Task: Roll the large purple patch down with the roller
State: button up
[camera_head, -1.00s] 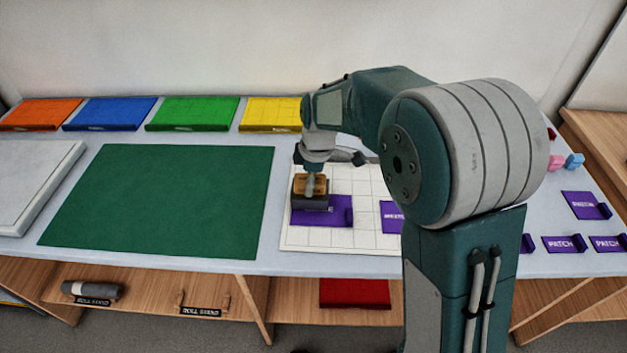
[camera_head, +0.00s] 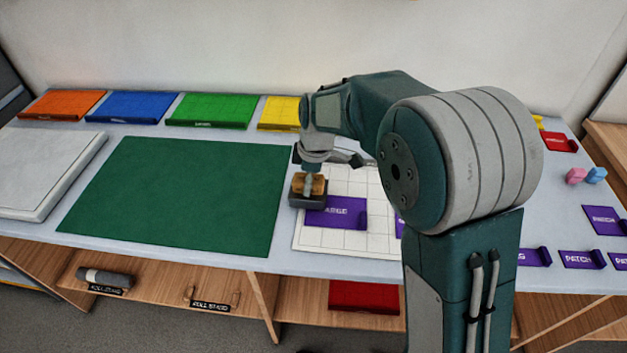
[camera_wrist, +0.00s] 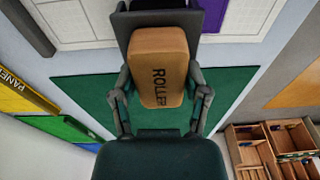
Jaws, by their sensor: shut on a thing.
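The block stands at the patch's upper left corner, over the sheet's left edge. In the wrist view the handle, marked ROLLER (camera_wrist: 160,70), sits between the fingers. Purple of the patch (camera_wrist: 214,14) shows beside the grey block. Whether the block touches the patch is unclear.
A green mat (camera_head: 180,195) lies left of the sheet. Orange, blue, green and yellow panels line the back. A white slab (camera_head: 40,170) is at far left. Smaller purple patches (camera_head: 583,259) lie at right. My arm hides part of the sheet.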

aim_at(295, 177)
jog(key=shift+a+f, duration=0.1)
jog(key=shift+a, duration=0.05)
jog(key=shift+a, duration=0.8)
jog(key=shift+a+r, duration=0.2)
jog(key=shift+a, duration=0.45)
jog(key=shift+r, duration=4.6)
